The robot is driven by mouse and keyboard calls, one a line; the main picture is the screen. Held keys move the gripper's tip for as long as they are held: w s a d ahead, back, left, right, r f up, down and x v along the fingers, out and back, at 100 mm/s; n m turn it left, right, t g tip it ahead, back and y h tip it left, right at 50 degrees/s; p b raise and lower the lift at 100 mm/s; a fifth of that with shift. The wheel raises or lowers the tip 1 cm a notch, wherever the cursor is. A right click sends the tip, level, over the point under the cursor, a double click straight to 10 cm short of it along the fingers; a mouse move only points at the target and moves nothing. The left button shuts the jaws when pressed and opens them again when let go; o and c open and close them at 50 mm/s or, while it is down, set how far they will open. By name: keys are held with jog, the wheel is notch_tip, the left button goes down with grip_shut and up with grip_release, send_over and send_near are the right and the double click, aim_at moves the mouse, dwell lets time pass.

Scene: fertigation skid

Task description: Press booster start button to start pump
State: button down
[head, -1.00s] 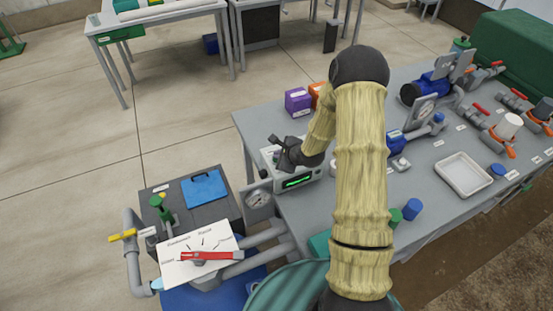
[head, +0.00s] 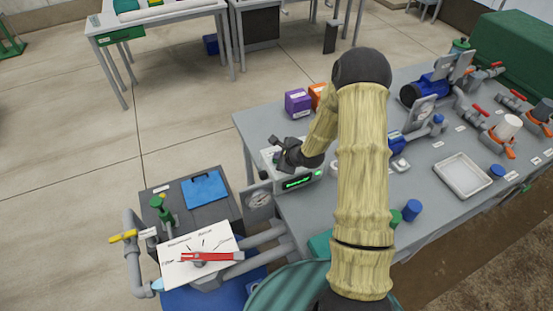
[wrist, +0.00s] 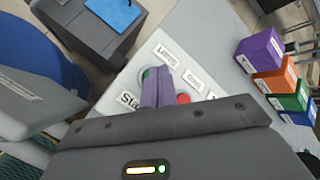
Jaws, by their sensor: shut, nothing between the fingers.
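The control box (head: 312,184) stands at the near left corner of the grey table, with a lit green display (head: 297,183) and a small green light (head: 318,173) on its front. My gripper (head: 280,158) is shut and empty over its top. In the wrist view, the gripper (wrist: 157,80) has its fingertips at the green button (wrist: 145,75) beside the "Start" label (wrist: 129,99), partly covering it. I cannot tell whether they press it. A red button (wrist: 183,98) shows just right of the fingers, partly hidden.
Purple (head: 298,102) and orange (head: 317,94) boxes stand behind the control box. A white tray (head: 463,174) and pump fittings occupy the table's right side.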

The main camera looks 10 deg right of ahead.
jog(key=shift+r, duration=0.5)
notch_tip(320, 180, up, 5)
jog(key=p, duration=0.5)
dwell(0.8)
jog(key=s+r+n+g+h, duration=0.1)
jog(key=s+r+n+g, duration=0.2)
jog(key=s+r+n, duration=0.6)
jog(key=s+r+n+g+h, duration=0.2)
jog(key=s+r+n, duration=0.7)
jog(key=s+n, duration=0.4)
jog(key=s, duration=0.3)
jog(key=shift+a+g+h, duration=0.3)
jog(key=shift+g, duration=0.1)
